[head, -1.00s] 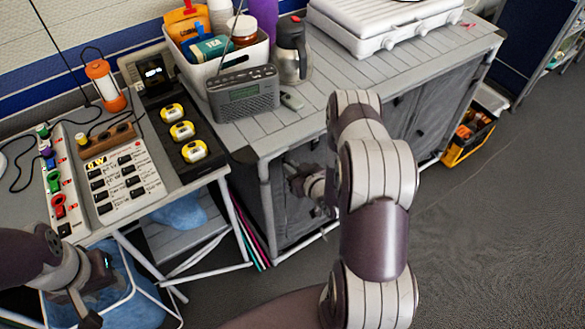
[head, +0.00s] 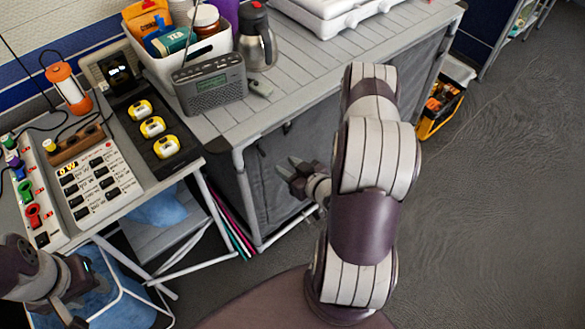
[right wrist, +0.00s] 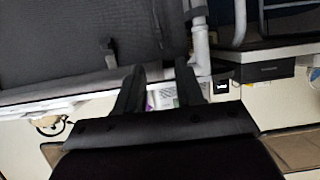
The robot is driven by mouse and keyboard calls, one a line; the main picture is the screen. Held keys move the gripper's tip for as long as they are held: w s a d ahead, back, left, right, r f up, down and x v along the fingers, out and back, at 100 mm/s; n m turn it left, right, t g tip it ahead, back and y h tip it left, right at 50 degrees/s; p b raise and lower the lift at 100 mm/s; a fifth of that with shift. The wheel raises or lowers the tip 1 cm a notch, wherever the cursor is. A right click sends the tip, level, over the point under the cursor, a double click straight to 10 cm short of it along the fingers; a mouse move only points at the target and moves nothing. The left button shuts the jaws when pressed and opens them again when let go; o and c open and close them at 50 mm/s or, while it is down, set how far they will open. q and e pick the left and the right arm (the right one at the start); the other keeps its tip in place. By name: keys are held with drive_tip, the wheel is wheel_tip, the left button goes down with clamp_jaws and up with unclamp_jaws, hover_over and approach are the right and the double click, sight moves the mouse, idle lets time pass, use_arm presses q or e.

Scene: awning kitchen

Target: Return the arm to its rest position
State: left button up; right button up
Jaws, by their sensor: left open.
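My right arm (head: 366,225) reaches up the middle of the head view, bent, with its pale upper joint in front of the grey cabinet. My right gripper (head: 292,170) shows left of that arm, in front of the cabinet's cloth side. Its fingers are apart and hold nothing. In the right wrist view the two dark fingers (right wrist: 160,68) are also apart, with nothing between them. My left gripper (head: 72,318) is at the lower left corner, below the front of the left table, partly cut off by the frame. It is open; I see nothing held in it.
The left table holds a switch panel (head: 97,184) and a black strip with yellow devices (head: 152,127). The slatted cabinet top (head: 320,65) carries a radio (head: 211,84) and a flask (head: 256,38). A yellow crate (head: 440,108) stands right of the cabinet. Floor at right is clear.

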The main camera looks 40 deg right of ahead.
drive_tip(key=shift+v, duration=1.05)
